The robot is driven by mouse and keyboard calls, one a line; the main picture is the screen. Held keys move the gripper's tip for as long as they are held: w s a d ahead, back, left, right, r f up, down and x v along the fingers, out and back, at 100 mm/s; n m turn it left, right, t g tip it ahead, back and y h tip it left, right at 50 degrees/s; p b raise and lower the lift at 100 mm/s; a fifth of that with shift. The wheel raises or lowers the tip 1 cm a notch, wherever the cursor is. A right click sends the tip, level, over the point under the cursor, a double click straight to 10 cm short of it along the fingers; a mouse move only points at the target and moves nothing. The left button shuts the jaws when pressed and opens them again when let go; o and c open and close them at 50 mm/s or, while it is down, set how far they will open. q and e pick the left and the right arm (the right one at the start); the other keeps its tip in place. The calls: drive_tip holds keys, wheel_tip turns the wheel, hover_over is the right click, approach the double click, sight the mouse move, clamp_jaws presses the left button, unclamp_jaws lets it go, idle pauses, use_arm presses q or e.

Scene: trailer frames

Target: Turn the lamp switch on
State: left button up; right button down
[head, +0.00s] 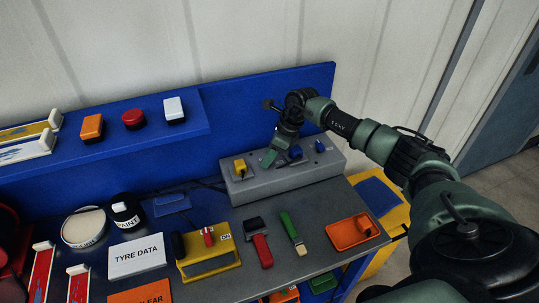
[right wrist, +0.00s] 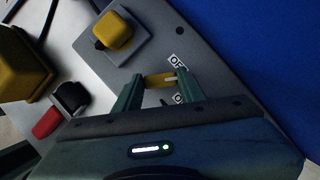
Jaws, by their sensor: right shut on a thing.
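My right gripper (head: 271,157) reaches in from the right to the grey control box (head: 237,190) on the bench. In the right wrist view its two green fingers (right wrist: 160,86) are shut on a small yellow-brown switch lever (right wrist: 160,79), which lies between the tips. An OFF label (right wrist: 178,62) is printed beside the lever. A second label, starting with O, is partly hidden by a finger. In the head view the gripper hides the lever. I cannot tell which position the lever is in. My left gripper is not in view.
A yellow knob (head: 240,166) stands on the box left of my gripper, and blue parts (head: 320,146) stand to its right. A yellow device (head: 208,262), a red-handled tool (head: 262,249), a green-handled brush (head: 293,232) and an orange tray (head: 354,232) lie in front. A blue back panel (head: 250,95) rises behind.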

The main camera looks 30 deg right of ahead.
drive_tip(key=m+t+h, duration=0.1)
drive_tip(key=m, duration=0.2)
drive_tip(key=shift+r, duration=0.1)
drive_tip(key=m+h, duration=0.1)
drive_tip(key=m, duration=0.1)
drive_tip(key=shift+a+m, duration=0.15)
drive_tip(key=shift+m, duration=0.25)
drive_tip(key=shift+m+h+b, duration=0.45)
drive_tip(key=shift+m+h, duration=0.05)
drive_tip(key=shift+m, duration=0.7)
drive_tip(key=shift+a+m+h+b, duration=0.1)
drive_tip(key=shift+m+h+b, duration=0.5)
drive_tip(key=shift+m, duration=1)
drive_tip(key=c, duration=0.8)
unclamp_jaws()
drive_tip(key=shift+c, duration=0.2)
